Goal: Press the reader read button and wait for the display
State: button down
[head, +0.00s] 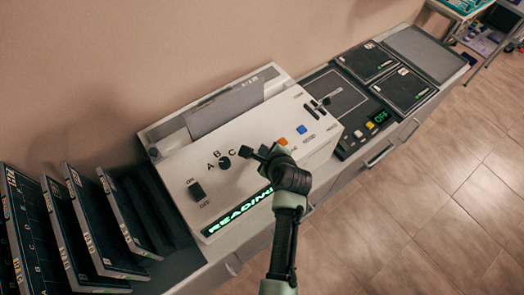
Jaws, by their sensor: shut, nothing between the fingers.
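The reader (258,127) is a white box on the counter. Its long display (237,212) at the front edge is lit and shows green letters that read "READING"; my gripper and arm cover the right end. An orange button (283,141) and a blue button (302,129) are on the sloped top, and their labels are too small to read. My gripper (262,152) is shut and empty over the panel, just left of the orange button. I cannot tell whether it touches the panel.
The reader also has an on/off switch (197,190) and an A-B-C knob (225,162). To the right is a dark unit with a small display (381,116) reading "OFF", and black cassettes (366,61). A rack of dark cassettes (91,236) stands at the left.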

notch_tip(320, 180, up, 5)
jog(key=p, duration=0.5)
jog(key=shift+r, duration=0.1)
dwell(0.3)
dwell(0.6)
